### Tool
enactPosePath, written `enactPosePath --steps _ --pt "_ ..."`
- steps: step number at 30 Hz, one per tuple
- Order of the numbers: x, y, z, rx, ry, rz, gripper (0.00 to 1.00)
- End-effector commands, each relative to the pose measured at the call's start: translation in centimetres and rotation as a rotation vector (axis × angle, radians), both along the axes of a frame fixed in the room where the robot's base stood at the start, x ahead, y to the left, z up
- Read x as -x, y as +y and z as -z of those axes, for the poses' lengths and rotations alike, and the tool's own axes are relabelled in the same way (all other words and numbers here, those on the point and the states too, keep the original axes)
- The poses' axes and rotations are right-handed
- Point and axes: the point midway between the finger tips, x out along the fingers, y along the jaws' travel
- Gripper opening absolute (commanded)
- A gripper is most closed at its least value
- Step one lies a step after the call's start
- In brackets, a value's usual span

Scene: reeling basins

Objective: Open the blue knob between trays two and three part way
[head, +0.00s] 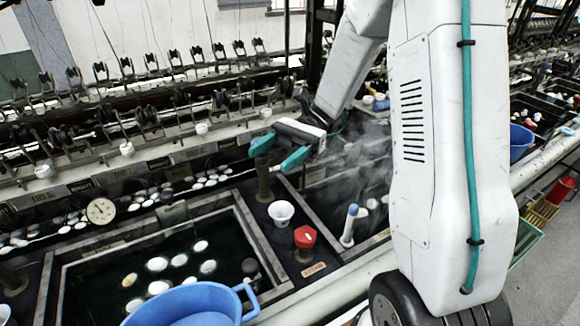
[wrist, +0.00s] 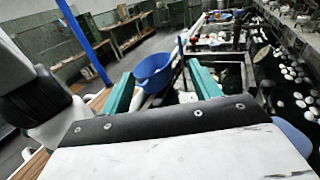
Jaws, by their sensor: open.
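My gripper (head: 279,152) is open and empty, its teal fingers spread above the back edge of the basins. Its fingers also show in the wrist view (wrist: 163,86). A red knob (head: 304,237) stands on the dark divider between two trays, below and in front of my gripper. I see no blue knob for certain; my arm covers part of the bench to the right. A pale upright piece with a blue top (head: 350,224) stands in the right tray; I cannot tell what it is. The left tray (head: 250,237) holds dark water with white cocoons.
A blue basin (head: 190,305) sits at the front of the left tray. A white cup (head: 281,212) stands beside the red knob. A dark post (head: 263,180) rises close below my gripper. A reel rack (head: 150,120) lines the back. Steam drifts over the right tray.

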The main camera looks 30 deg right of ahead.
Motion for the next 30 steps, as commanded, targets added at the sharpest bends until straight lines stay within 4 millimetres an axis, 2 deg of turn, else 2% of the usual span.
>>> enactPosePath --steps 4,10,15,30 --pt "3.1 -0.1 -0.3 -0.001 0.0 0.002 0.62" --pt "5.5 -0.1 -0.5 -0.001 0.0 0.001 0.62" --pt "6.0 -0.1 -0.6 0.0 -0.001 0.0 0.62" --pt "6.0 -0.1 -0.6 0.0 -0.001 0.0 0.62"
